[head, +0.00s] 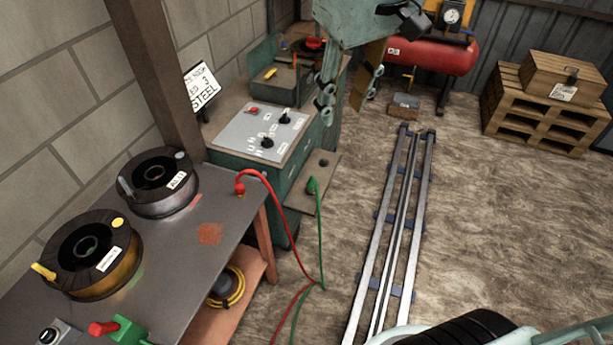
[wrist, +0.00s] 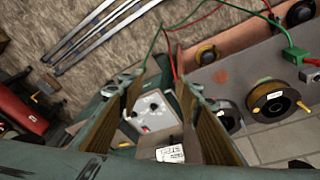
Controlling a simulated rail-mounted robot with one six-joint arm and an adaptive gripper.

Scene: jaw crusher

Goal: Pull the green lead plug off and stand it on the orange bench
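The green lead plug (head: 312,185) sits upright on a small ledge (head: 322,172) at the front of the teal cabinet. Its green lead (head: 319,240) runs down to the floor. The orange-framed bench (head: 165,255) has a dark grey top, with an orange patch (head: 209,234) near its right edge. My gripper (head: 343,105) hangs above and beyond the plug, empty, its fingers apart. In the wrist view my open gripper (wrist: 166,88) is over the cabinet's control panel (wrist: 150,112). The green lead (wrist: 152,50) shows there, but I cannot make out its plug.
A red plug (head: 240,188) with a red lead stands on the bench near its far right corner. Two wire spools (head: 157,182) (head: 92,255) occupy the bench's left side. A sign (head: 200,88) and a brown post (head: 155,75) rise behind. Rails (head: 395,230) cross the floor.

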